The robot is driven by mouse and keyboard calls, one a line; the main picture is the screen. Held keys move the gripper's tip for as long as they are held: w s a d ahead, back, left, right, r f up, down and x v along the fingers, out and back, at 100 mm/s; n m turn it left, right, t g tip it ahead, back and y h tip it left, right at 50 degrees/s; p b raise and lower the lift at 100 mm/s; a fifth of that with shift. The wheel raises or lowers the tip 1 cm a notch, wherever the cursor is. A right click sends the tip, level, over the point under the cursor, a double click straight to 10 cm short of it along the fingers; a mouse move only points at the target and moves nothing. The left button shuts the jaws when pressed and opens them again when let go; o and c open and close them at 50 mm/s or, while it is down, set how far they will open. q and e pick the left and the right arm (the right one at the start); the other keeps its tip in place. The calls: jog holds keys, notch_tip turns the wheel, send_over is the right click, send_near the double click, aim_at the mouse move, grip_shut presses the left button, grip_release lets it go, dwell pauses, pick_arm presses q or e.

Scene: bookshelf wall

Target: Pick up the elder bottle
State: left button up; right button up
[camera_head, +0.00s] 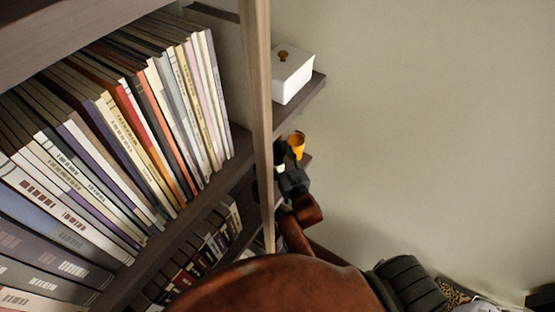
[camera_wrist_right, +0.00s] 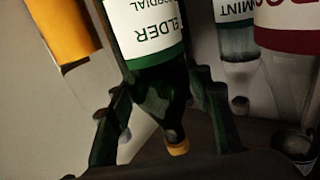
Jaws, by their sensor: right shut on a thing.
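The elder bottle (camera_wrist_right: 150,30) is dark green with a white label reading "ELDER" and a yellow cap. It appears upside down in the right wrist view. My right gripper (camera_wrist_right: 163,100) has a finger on each side of the bottle's shoulder and neck and is shut on it. In the head view my right gripper (camera_head: 291,182) is small, beside the shelf post and just below an orange cup-like thing. The bottle is hard to make out there. My left gripper is not in view.
A mint bottle (camera_wrist_right: 238,45) and a red-labelled clear bottle (camera_wrist_right: 288,75) stand close on the right in the wrist view. An orange thing (camera_wrist_right: 60,25) is at left. A shelf post (camera_head: 258,110), books (camera_head: 120,130) and a white box (camera_head: 292,76) flank my arm.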

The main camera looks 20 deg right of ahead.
grip_shut()
